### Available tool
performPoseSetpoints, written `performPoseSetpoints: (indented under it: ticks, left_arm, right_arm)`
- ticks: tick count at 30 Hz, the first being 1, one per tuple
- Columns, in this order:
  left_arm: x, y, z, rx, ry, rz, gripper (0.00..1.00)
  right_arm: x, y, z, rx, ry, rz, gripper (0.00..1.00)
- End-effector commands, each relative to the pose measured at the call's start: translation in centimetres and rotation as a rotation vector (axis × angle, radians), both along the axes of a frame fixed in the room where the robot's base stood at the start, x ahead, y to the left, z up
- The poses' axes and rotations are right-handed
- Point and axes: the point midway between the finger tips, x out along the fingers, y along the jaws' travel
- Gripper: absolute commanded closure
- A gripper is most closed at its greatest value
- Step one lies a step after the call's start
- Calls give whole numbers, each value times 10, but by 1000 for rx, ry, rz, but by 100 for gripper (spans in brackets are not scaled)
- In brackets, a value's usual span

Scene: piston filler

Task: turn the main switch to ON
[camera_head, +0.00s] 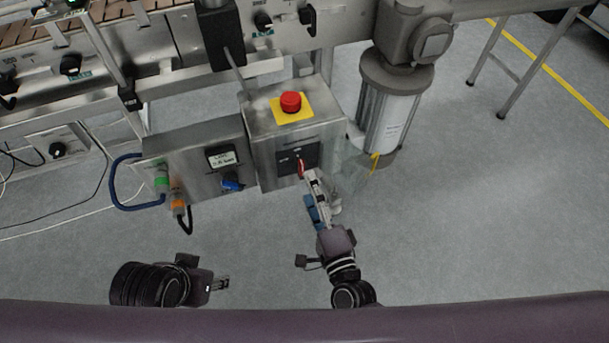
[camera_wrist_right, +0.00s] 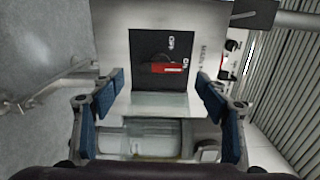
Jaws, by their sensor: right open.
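The main switch (camera_head: 300,168) is a red handle on a black plate on the front of a steel box. In the right wrist view, the red handle (camera_wrist_right: 167,68) lies level, with its right end at the ON mark. The OFF mark is above it. My right gripper (camera_head: 313,188) is just in front of the plate. Its blue-padded fingers (camera_wrist_right: 160,90) are spread wide to either side of the plate, with nothing between them. Whether a fingertip touches the box cannot be told. My left gripper (camera_head: 225,283) is low at the left, away from the box, its jaw gap unclear.
A red emergency button (camera_head: 291,101) on a yellow plate tops the box. A control box with a display (camera_head: 221,157), a blue knob (camera_head: 231,182) and cables stands on the left. A clear cylinder (camera_head: 386,122) under a grey motor is close on the right. The floor in front is clear.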

Motion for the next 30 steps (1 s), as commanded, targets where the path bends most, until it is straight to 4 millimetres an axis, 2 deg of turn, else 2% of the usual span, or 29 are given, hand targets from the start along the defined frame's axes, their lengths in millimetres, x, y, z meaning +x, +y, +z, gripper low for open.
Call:
performPoseSetpoints:
  ticks: [3,10,30]
  left_arm:
    - [0,0,0,0,0,-1,60]
    - [0,0,0,1,1,-1,60]
    - [0,0,0,1,1,-1,60]
  right_arm:
    - [-26,-8,-1,-3,2,1,32]
    - [-54,-17,0,-1,2,1,32]
    - [-58,-19,0,0,0,1,32]
